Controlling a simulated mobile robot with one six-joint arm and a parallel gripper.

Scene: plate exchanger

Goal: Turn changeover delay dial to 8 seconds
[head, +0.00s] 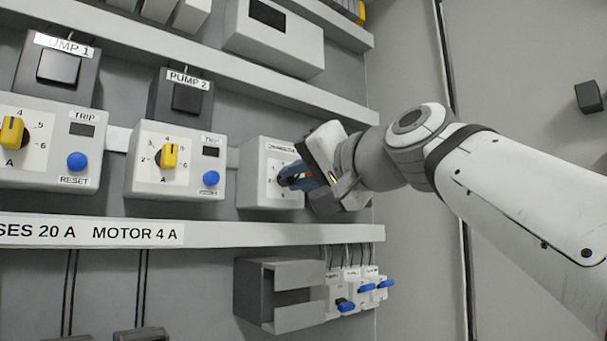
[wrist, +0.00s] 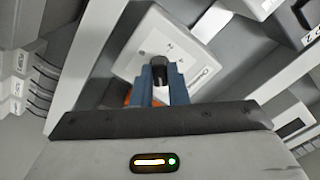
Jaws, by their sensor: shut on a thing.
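The changeover relay (head: 257,187) is a light grey box at the right end of the middle row, with a label along its top edge. It also shows in the wrist view (wrist: 186,45), tilted. Its dark dial (wrist: 160,70) sits between the blue fingers of my gripper (wrist: 160,84). My gripper (head: 290,180) meets the relay's face from the right in the head view and is shut on the dial. The dial's pointer and most scale numbers are hidden or too small to read, so I cannot tell its setting.
Two trip units with yellow dials stand to the left, one (head: 175,165) close by. A grey rail (head: 200,232) runs below. Under it are an open grey box (head: 265,290) and several blue-levered breakers (head: 366,287). A white unit (head: 275,38) sits above.

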